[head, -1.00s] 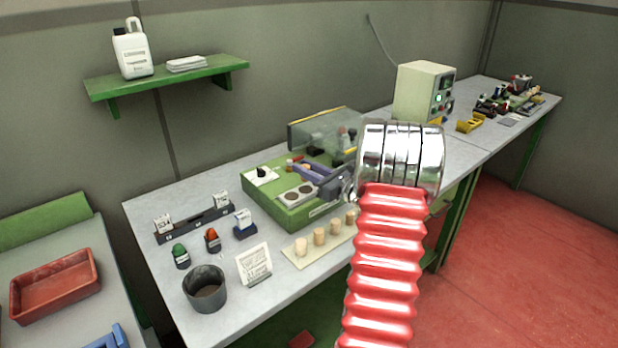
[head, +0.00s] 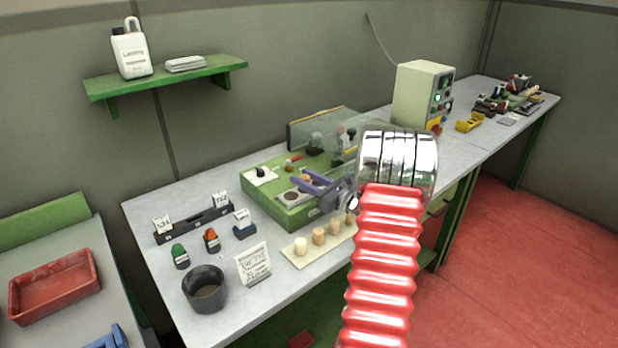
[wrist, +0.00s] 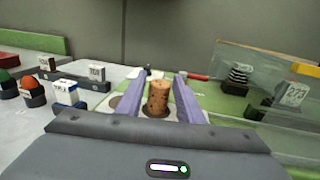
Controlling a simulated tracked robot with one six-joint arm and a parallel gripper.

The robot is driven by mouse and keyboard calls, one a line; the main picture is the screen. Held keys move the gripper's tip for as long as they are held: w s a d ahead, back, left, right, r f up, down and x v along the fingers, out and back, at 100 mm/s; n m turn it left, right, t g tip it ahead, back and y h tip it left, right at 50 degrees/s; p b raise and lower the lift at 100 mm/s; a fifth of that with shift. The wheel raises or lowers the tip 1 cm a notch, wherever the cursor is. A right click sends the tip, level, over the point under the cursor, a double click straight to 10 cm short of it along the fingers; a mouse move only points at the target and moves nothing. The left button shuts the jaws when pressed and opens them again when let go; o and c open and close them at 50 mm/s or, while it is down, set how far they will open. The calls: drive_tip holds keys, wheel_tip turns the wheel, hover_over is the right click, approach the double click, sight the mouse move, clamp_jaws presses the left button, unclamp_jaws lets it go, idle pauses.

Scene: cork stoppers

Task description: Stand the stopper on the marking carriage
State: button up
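A speckled brown cork stopper (wrist: 158,98) stands upright between the two purple fingers of my gripper (wrist: 159,78) in the wrist view. Gaps show on both sides of it, so the gripper is open around it. Its base appears to be over a dark round pad on the pale carriage plate (wrist: 137,114); contact is hard to tell. In the head view my gripper (head: 312,181) is low over the green machine (head: 270,205). The carriage's other round pad (head: 292,196) shows bare, and the stopper is small and partly hidden by the fingers.
A clear guard (head: 325,130) stands behind. A pale strip (head: 290,254) with several stoppers lies in front, beside a sign card (head: 253,263) and a dark cup (head: 205,288). Stamps (head: 211,240) and a dark rack (head: 195,224) are at left. A control box (head: 422,95) stands behind my arm.

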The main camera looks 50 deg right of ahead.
drive_tip(key=shift+o, duration=0.7)
drive_tip(key=s, duration=1.2)
drive_tip(key=shift+d, duration=0.25)
drive_tip(key=shift+w+r, duration=0.1)
